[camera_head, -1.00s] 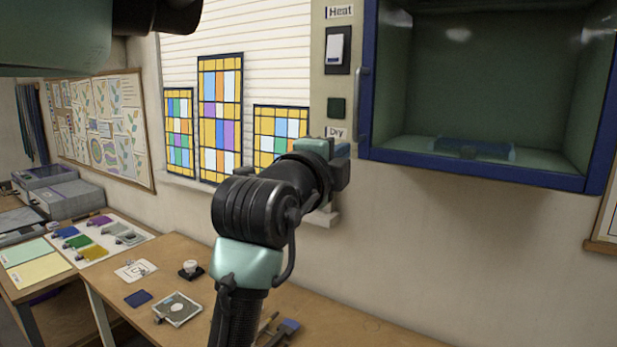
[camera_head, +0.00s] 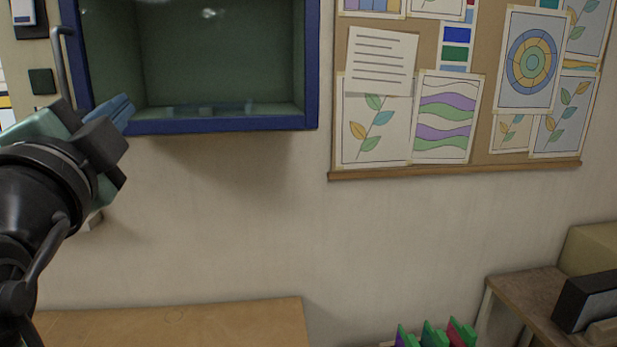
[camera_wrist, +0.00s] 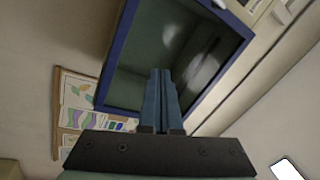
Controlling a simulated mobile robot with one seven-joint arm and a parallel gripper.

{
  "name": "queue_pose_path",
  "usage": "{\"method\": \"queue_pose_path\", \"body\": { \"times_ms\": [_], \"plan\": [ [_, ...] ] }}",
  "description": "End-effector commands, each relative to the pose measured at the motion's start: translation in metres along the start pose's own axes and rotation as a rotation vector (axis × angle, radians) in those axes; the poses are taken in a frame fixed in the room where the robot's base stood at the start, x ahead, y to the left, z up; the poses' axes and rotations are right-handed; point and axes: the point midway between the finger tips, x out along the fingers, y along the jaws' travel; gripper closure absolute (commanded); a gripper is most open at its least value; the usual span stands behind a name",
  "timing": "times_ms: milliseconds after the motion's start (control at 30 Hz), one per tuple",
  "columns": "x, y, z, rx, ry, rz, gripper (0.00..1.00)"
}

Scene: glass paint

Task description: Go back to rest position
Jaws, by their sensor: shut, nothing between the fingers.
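My gripper (camera_head: 122,108) is at the left edge of the head view, raised in front of the lower left corner of the blue-framed cabinet (camera_head: 220,125). Its blue fingers are together and hold nothing.
A pinboard (camera_head: 440,60) with drawings hangs right of the cabinet. A wooden table (camera_head: 180,325) is below, with a clear top where visible. Several green items (camera_head: 435,335) stand low at the bottom. A brown side table (camera_head: 525,300) holds a dark box (camera_head: 588,300) at right.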

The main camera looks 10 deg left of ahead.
Motion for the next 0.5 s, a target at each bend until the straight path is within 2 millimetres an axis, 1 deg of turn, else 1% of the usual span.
{"method": "queue_pose_path", "body": {
  "times_ms": [33,67,100,133,167,200,267,300,400,500],
  "plan": [
    [-0.005,0.007,-0.040,-0.125,0.074,-0.034,1.00],
    [-0.009,0.008,-0.059,-0.204,0.111,-0.054,1.00],
    [-0.017,0.008,-0.083,-0.309,0.162,-0.080,1.00],
    [-0.024,0.009,-0.101,-0.389,0.202,-0.094,1.00],
    [-0.031,0.008,-0.118,-0.467,0.242,-0.107,1.00],
    [-0.043,0.007,-0.139,-0.574,0.298,-0.121,1.00],
    [-0.062,0.005,-0.168,-0.730,0.380,-0.131,1.00],
    [-0.075,0.003,-0.185,-0.828,0.433,-0.134,1.00],
    [-0.106,-0.003,-0.217,-1.040,0.551,-0.127,1.00],
    [-0.130,-0.008,-0.235,-1.192,0.635,-0.111,1.00]
  ]
}}
